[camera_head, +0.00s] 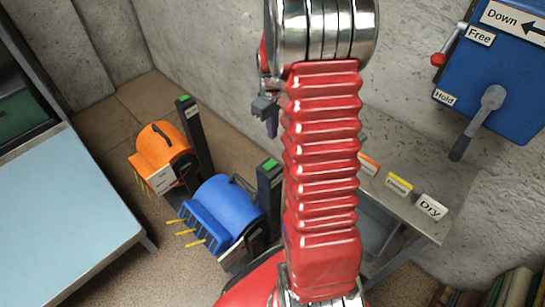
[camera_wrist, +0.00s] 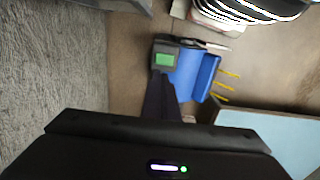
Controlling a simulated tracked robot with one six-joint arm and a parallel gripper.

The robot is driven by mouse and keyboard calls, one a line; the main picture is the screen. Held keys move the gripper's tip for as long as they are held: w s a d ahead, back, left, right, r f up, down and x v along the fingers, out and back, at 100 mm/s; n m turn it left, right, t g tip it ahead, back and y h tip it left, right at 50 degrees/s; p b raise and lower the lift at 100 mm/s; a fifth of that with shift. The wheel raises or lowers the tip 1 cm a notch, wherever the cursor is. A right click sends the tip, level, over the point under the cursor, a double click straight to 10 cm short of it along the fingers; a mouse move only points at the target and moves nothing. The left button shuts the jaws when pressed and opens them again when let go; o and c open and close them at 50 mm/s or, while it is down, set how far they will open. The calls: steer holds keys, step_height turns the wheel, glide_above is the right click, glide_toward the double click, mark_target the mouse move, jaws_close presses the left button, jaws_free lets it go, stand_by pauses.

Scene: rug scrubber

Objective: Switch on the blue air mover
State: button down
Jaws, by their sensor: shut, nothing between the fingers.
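The blue air mover (camera_head: 225,205) stands on the floor in the head view, with several yellow strips at its front. A dark post (camera_head: 268,190) beside it has a green patch (camera_head: 268,164) on top. In the wrist view the blue air mover (camera_wrist: 190,72) lies ahead, and the green patch (camera_wrist: 165,59) faces the camera. My gripper (camera_head: 272,128) is shut and empty, up in the air above the post in the head view. Its dark fingers (camera_wrist: 160,92) point toward the green patch in the wrist view; I cannot tell the gap between them.
An orange air mover (camera_head: 160,150) with its own dark post (camera_head: 190,125) stands behind the blue one. A light-blue-topped table (camera_head: 60,215) is at left. A grey bench (camera_head: 405,207) with labels is at right, below a blue lever box (camera_head: 495,85).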

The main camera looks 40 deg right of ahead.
mark_target(270, 165)
steer(key=shift+f, duration=0.1)
step_height(270, 165, down, 14)
steer(key=shift+r, duration=0.1)
stand_by(0.9)
stand_by(0.5)
steer(key=shift+s+a, duration=0.15)
steer(key=shift+a, duration=0.6)
steer(key=shift+r, duration=0.1)
step_height(270, 165, up, 14)
stand_by(0.7)
